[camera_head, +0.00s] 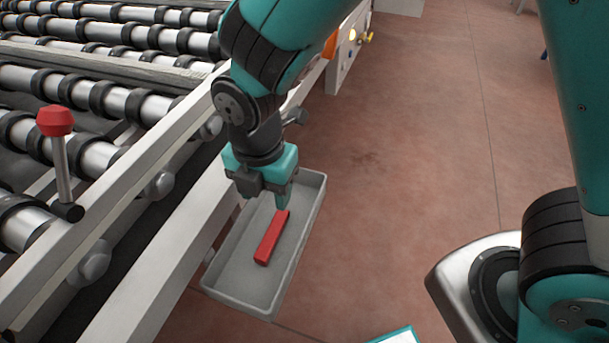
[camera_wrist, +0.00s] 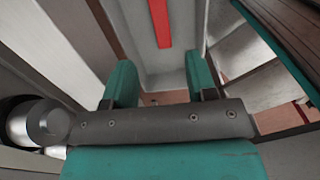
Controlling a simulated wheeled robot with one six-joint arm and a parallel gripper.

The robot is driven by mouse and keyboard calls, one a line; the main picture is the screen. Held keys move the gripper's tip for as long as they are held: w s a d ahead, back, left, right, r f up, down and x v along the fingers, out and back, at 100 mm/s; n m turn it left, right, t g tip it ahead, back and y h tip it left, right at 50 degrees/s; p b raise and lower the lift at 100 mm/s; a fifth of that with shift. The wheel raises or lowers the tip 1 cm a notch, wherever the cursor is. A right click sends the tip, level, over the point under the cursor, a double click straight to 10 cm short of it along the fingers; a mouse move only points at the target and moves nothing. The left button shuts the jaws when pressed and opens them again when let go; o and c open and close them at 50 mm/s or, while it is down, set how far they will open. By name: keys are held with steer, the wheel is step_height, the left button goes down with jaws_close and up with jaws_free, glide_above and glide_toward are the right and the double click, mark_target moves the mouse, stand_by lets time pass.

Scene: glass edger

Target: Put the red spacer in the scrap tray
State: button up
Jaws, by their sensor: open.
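The red spacer (camera_head: 271,238) is a slim red bar lying inside the grey scrap tray (camera_head: 237,291), near its middle. It also shows in the wrist view (camera_wrist: 160,22), at the top centre, beyond the fingertips. My gripper (camera_head: 270,195) is over the far half of the tray, just behind the spacer's far end. In the wrist view my gripper (camera_wrist: 160,80) has its two teal fingers wide apart with nothing between them. In the head view a finger overlaps the spacer's far end, but the wrist view shows the spacer apart from the fingers.
A roller conveyor (camera_head: 110,95) with a pale side rail (camera_head: 150,225) runs along the left, beside the tray. A red knob on a post (camera_head: 56,122) stands on the rail. Reddish floor (camera_head: 400,130) to the right of the tray is open.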

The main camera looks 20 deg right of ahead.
steer(key=s+d+r+m+y, duration=0.2)
steer(key=s+d+r+m, duration=0.3)
steer(key=m, duration=0.5)
steer(key=s+d+r+m+y, duration=0.2)
steer(key=s+d+r+m, duration=0.3)
steer(key=r+m, duration=0.5)
steer(key=shift+s+m, duration=0.2)
steer(key=shift+m, duration=0.5)
